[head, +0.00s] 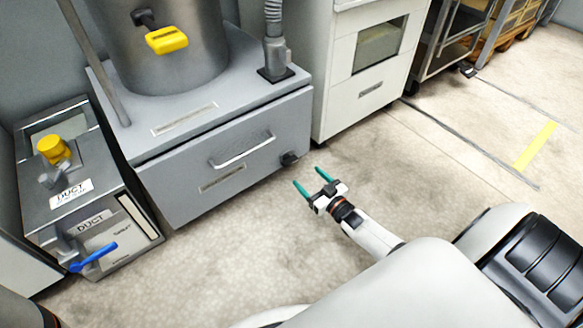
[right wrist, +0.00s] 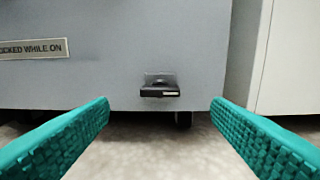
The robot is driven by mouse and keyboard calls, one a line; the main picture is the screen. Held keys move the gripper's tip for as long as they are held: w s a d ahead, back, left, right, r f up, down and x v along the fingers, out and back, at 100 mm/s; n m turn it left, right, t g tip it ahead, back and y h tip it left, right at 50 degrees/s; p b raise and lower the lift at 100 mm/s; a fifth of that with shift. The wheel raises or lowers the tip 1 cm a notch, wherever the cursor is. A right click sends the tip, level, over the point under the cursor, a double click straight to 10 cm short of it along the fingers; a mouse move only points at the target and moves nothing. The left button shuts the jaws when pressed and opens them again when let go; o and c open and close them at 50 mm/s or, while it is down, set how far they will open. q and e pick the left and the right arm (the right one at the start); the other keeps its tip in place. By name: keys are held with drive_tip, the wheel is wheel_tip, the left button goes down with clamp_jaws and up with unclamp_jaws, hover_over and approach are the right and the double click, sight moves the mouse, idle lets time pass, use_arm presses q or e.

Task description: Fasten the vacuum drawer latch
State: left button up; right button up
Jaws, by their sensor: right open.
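The vacuum drawer (head: 222,158) is the grey front with a bar handle (head: 243,150) below the metal cylinder. Its small black latch (head: 289,159) sits at the drawer's lower right corner. In the right wrist view the latch (right wrist: 160,88) is ahead, centred between the fingers, with a pale strip on its front edge. I cannot tell the latch's exact setting. My right gripper (head: 310,182) is open and empty, its green fingers a short way in front of and below the latch, not touching it. It also shows in the right wrist view (right wrist: 160,125). My left gripper is not in view.
A duct unit (head: 70,185) with a yellow knob and a blue lever (head: 94,257) stands at left. A white cabinet (head: 362,85) stands close to the drawer's right side. A yellow handle (head: 166,40) is on the cylinder. The floor around my right gripper is clear.

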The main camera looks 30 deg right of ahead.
sight(292, 162)
drive_tip(key=w+b, duration=0.1)
drive_tip(key=w, duration=0.1)
drive_tip(key=w+b, duration=0.1)
drive_tip(key=w, duration=0.2)
drive_tip(key=w+b, duration=0.1)
drive_tip(key=w, duration=0.1)
drive_tip(key=shift+w+a+f+b, duration=0.2)
drive_tip(key=shift+w+a+b, duration=0.1)
drive_tip(key=shift+w+b, duration=0.1)
drive_tip(key=shift+w+r, duration=0.1)
drive_tip(key=shift+w, duration=0.4)
drive_tip(key=c, duration=1)
